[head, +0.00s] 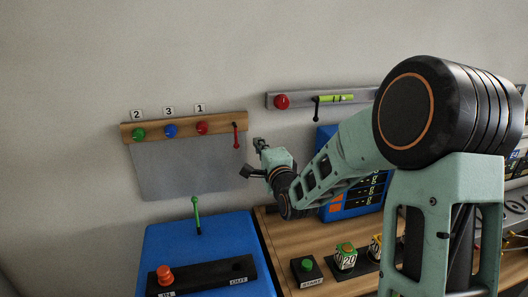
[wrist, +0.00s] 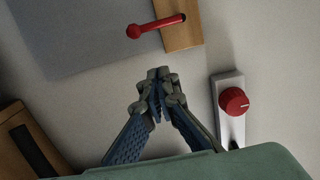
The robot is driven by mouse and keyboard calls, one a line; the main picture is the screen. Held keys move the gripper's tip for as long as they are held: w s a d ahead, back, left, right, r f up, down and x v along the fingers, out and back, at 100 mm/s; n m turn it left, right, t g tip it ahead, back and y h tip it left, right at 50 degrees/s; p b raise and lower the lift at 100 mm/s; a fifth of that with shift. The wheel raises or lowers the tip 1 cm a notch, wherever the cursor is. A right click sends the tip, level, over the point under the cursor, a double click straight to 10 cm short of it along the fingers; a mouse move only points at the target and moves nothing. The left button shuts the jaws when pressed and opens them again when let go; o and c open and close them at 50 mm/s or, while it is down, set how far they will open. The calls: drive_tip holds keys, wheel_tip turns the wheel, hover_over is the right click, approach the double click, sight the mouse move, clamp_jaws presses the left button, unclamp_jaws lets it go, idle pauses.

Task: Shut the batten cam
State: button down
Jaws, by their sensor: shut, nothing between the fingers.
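The batten cam is a small red lever (head: 236,136) on the right end of the wooden batten (head: 222,121) on the wall. It hangs about straight down, its tip over the grey sheet's right edge. In the wrist view the red lever (wrist: 156,26) lies across the top, with its ball end to the left. My gripper (head: 259,144) is just right of the lever in the head view, apart from it. In the wrist view my gripper (wrist: 158,75) has its fingers together, empty, below the lever with a gap between.
A grey sheet (head: 185,168) hangs under the batten, which bears green, blue and red knobs. A grey rail (head: 300,99) with a red knob is to the right. Below stand a blue box (head: 205,245) with a green lever and a wooden bench (head: 285,225). Bare wall surrounds the gripper.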

sight(236, 137)
drive_tip(key=shift+w+a, duration=0.2)
drive_tip(key=shift+a, duration=0.85)
drive_tip(key=shift+w+a, duration=0.15)
drive_tip(key=shift+a, duration=0.9)
